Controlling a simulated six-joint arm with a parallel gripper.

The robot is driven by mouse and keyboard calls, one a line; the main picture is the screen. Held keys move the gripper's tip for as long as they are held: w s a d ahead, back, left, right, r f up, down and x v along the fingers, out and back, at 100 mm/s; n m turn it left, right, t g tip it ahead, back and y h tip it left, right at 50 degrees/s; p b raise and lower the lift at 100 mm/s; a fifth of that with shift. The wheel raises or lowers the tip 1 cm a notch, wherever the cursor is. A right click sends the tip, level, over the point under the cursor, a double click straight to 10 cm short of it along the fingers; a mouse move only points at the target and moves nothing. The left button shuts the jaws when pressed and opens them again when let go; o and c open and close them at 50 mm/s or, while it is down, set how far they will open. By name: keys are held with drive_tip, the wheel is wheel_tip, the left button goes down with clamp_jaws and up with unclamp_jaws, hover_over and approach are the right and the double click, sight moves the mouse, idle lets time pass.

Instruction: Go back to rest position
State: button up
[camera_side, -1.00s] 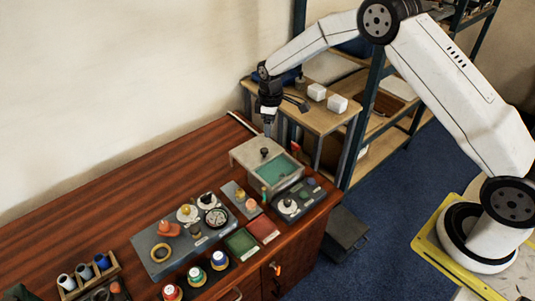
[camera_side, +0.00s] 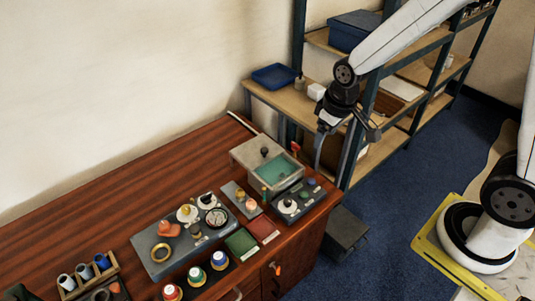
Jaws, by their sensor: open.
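My gripper (camera_side: 318,158) hangs in the air at the right of the wooden bench, in front of the shelf unit. It points downward and appears empty, with its fingers small and hard to make out. It is apart from the box with the green inside (camera_side: 277,172), which sits on the far right end of the bench.
The wooden bench (camera_side: 110,172) holds a grey panel (camera_side: 160,262) with dials, several coloured-cap jars (camera_side: 219,260) and a rack of bottles (camera_side: 85,270). A shelf unit (camera_side: 350,170) with a blue tray (camera_side: 273,76) and a white block (camera_side: 316,91) stands behind.

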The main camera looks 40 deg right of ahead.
drive_tip(key=s+m, duration=0.1)
drive_tip(key=s, duration=0.6)
drive_tip(key=shift+s+m, duration=0.25)
drive_tip(key=shift+m, duration=0.05)
